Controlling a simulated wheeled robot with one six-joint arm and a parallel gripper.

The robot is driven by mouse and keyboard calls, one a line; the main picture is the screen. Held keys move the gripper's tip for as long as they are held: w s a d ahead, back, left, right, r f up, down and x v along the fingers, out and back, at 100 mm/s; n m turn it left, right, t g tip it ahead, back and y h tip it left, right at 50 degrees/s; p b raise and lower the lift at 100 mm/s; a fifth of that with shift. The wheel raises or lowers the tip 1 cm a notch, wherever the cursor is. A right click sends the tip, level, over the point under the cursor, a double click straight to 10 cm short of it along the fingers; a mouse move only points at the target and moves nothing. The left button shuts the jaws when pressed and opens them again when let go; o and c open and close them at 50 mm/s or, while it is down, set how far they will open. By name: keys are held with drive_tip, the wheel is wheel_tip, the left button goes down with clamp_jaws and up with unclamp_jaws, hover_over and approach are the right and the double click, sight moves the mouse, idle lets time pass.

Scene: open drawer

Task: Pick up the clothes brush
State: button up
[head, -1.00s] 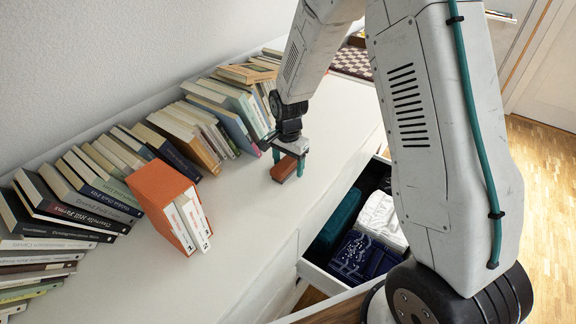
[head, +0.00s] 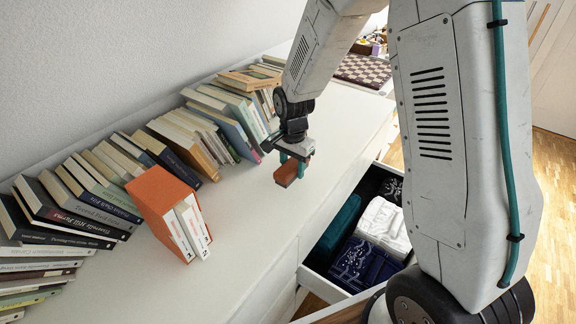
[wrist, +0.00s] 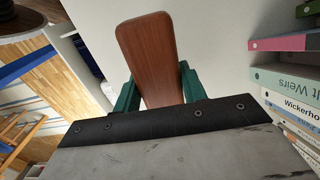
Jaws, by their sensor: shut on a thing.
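The clothes brush (head: 285,173) has a reddish-brown wooden back. It is between the green fingers of my gripper (head: 293,165), over the white dresser top (head: 255,210). In the wrist view the brush (wrist: 147,55) shows its smooth wooden face, pointing away from the gripper (wrist: 155,88), with a green finger on each side. My gripper is shut on it. The brush appears to be a little above the top. Its bristles are hidden.
Books line the wall, with an orange slipcase (head: 160,205) at the front left. An open drawer (head: 322,283) with folded dark and white clothes (head: 383,228) lies below right. A chessboard (head: 363,70) is at the back. The front middle of the top is clear.

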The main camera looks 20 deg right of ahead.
drive_tip(key=s+d+r, duration=0.1)
drive_tip(key=s, duration=1.2)
drive_tip(key=shift+d, duration=0.25)
drive_tip(key=shift+s+r, duration=0.1)
drive_tip(key=shift+o, duration=0.9)
drive_tip(key=shift+c, duration=0.3)
drive_tip(key=shift+a, duration=0.1)
